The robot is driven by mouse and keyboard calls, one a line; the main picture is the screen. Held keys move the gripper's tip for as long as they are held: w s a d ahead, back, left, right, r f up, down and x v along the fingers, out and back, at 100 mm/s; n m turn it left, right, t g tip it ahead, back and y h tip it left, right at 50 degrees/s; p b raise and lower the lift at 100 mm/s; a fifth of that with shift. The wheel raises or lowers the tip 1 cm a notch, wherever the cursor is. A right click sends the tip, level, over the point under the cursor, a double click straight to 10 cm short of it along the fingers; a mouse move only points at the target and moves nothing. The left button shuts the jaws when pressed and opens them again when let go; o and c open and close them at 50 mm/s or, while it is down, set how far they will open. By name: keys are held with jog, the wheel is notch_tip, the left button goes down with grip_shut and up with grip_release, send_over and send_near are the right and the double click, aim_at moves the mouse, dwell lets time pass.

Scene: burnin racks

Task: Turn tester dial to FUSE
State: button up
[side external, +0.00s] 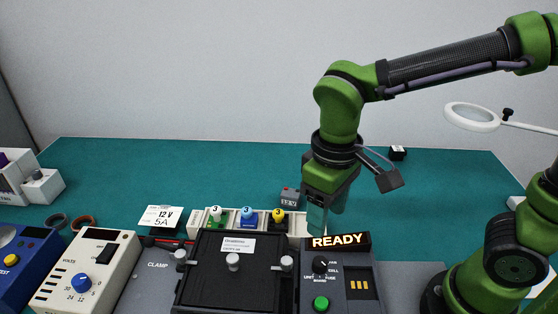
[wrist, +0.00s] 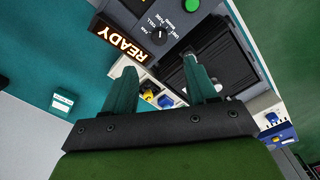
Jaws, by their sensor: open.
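The tester (side external: 350,284) is a dark grey box with a lit READY sign (side external: 338,241). Its black dial (side external: 320,265) has small printed labels around it. The dial also shows in the wrist view (wrist: 160,34), with FUSE among the labels; I cannot tell surely which label its pointer faces. A green button (side external: 321,304) sits in front of the dial. My gripper (side external: 325,224) is open and empty, pointing down behind the READY sign, above the back edge of the tester. In the wrist view its two fingers (wrist: 160,72) are apart and clear of the dial.
Left of the tester is a black clamp fixture (side external: 232,270) with white knobs. Behind it stands a white rack (side external: 197,222) with numbered green, blue and yellow pieces. A cream VOLTS unit (side external: 118,250) with a blue dial stands further left.

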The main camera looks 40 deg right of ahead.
jog(key=shift+r, duration=2.3)
jog(key=s+d+m+t+y, duration=0.1)
jog(key=d+m+t, duration=0.5)
jog(key=d, duration=0.6)
jog(key=shift+s+d+t+y, duration=0.15)
jog(key=shift+d+t+y, duration=0.2)
jog(key=shift+t+y, duration=0.2)
